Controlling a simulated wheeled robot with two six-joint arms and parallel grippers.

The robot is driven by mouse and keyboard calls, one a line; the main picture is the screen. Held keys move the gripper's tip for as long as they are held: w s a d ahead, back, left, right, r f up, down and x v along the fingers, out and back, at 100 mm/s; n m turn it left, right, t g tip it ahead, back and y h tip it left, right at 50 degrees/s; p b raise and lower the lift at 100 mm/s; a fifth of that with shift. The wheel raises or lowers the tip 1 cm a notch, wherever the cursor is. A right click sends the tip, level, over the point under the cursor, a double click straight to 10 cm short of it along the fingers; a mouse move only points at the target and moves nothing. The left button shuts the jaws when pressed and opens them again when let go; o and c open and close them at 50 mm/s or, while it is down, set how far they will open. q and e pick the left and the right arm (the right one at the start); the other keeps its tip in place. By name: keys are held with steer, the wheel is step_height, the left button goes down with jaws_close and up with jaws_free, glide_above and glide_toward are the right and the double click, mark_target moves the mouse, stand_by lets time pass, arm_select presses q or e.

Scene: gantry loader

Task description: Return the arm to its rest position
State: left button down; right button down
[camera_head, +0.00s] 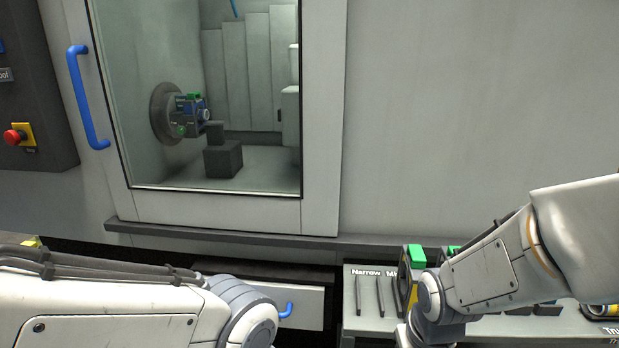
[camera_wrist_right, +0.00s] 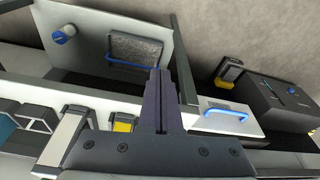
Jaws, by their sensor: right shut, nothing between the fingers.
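My right gripper (camera_wrist_right: 158,98) shows in the right wrist view with its two dark fingers together and nothing between them. It points toward a pale panel with a blue handle (camera_wrist_right: 132,63), which lies beyond the fingertips. In the head view my right arm reaches in from the right over the tool shelf, and its gripper is out of sight below the frame. My left arm comes in from the lower left in the head view, and its gripper is outside the picture.
The machine door (camera_head: 321,150) has a window and a blue handle (camera_head: 86,97). Below it is a drawer (camera_head: 255,301) with a blue pull. A shelf labelled Narrow (camera_head: 363,286) holds tools close under my right arm. A red button (camera_head: 14,136) is at the left.

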steer(key=s+a+r+n+g, duration=0.1)
steer(key=s+a+r+n, duration=0.2)
steer(key=s+a, duration=0.35)
steer(key=s+a+r+n+g, duration=0.1)
steer(key=s+a+r+n, duration=0.25)
steer(key=s+a, duration=0.3)
step_height(320, 180, up, 16)
steer(key=p, duration=1.7)
steer(key=shift+d+y, duration=0.35)
steer(key=shift+y, duration=0.05)
steer(key=shift+f, duration=0.1)
steer(key=shift+a, duration=0.1)
